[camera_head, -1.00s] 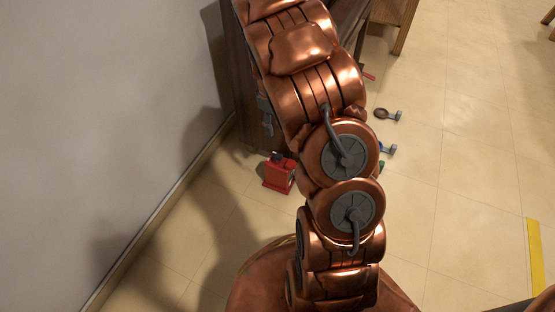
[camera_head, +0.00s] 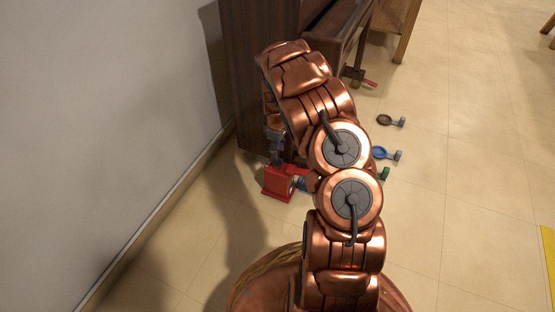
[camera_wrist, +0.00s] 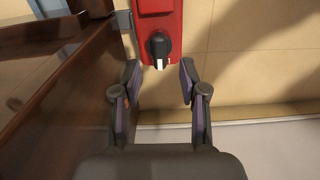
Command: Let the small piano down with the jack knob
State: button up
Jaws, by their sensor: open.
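The small piano (camera_head: 250,60) is dark brown wood and stands against the wall; my arm hides much of its near side. It also fills the left of the wrist view (camera_wrist: 60,110). A red jack (camera_head: 278,184) stands on the floor by the piano's near end. In the wrist view the red jack body (camera_wrist: 157,20) is at the top middle, with a black knob (camera_wrist: 159,48) with a pale marker line on it. My gripper (camera_wrist: 160,72) is open, its fingers apart on either side below the knob, not visibly touching it. In the head view my gripper (camera_head: 276,152) is just above the jack, partly hidden.
Several coloured round-headed pieces lie right of my arm, including a brown one (camera_head: 390,121) and a blue one (camera_head: 385,154). A wooden stool or chair (camera_head: 400,25) stands behind. The wall (camera_head: 100,120) is close on the left.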

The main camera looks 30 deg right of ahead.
aim_at(277, 161)
notch_tip(277, 161, down, 4)
jog(key=shift+f+b, duration=0.25)
jog(key=shift+b, duration=0.5)
grip_shut()
